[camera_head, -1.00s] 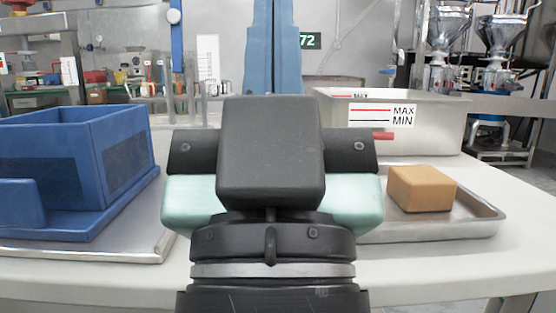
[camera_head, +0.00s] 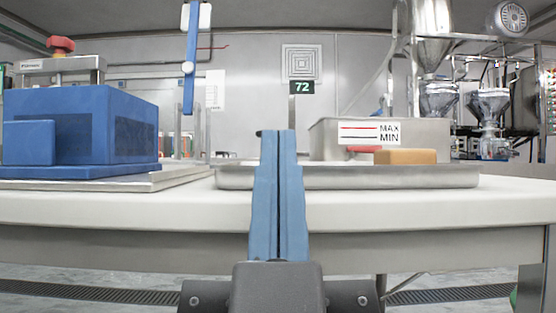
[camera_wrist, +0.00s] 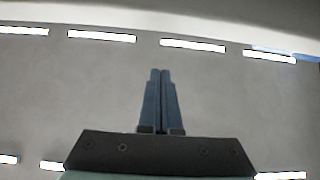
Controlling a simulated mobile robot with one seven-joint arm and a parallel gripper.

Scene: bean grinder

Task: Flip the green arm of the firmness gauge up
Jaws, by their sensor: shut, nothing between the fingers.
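I cannot make out a green arm on any device, and I cannot tell which thing is the firmness gauge. A small piece of something dark green shows at the lower right edge of the head view; I cannot tell what it is. My gripper (camera_head: 277,133) points upward in the middle of the head view, its two long blue fingers together and empty.
A white table (camera_head: 130,208) crosses the head view. A blue box (camera_head: 75,108) stands on a metal plate at left. At right are a shallow metal tray (camera_head: 400,177), a tan block (camera_head: 405,156) and a steel bin (camera_head: 325,140) labelled MAX and MIN. Metal funnels stand behind.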

